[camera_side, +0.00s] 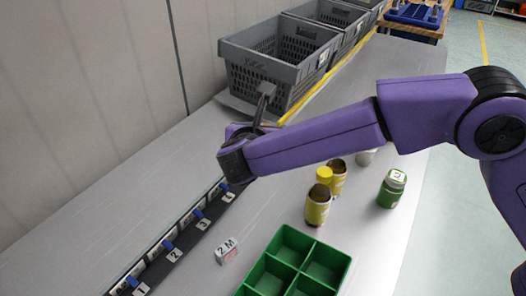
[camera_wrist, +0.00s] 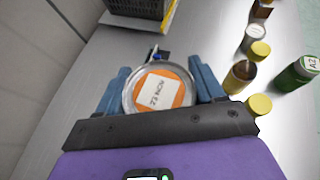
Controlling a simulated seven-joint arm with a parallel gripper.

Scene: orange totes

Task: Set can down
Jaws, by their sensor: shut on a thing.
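A round can (camera_wrist: 158,90) with a pale metal rim is seen end-on in the wrist view. Its end carries an orange disc and a white label reading "23 NOV". My gripper (camera_wrist: 160,86) has blue fingers closed on both sides of the can. In the side view my purple arm reaches left over the grey table (camera_side: 130,215), and my wrist hides the fingers and the can. I cannot tell the gap between the can and the table.
A dark strip with numbered labels and blue clips (camera_side: 168,245) runs along the wall side. A small "2 M" block (camera_side: 227,251), a green compartment tray (camera_side: 333,267), yellow jars (camera_side: 317,207) and a green jar (camera_side: 391,189) stand nearby. Grey crates (camera_side: 250,68) stand behind.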

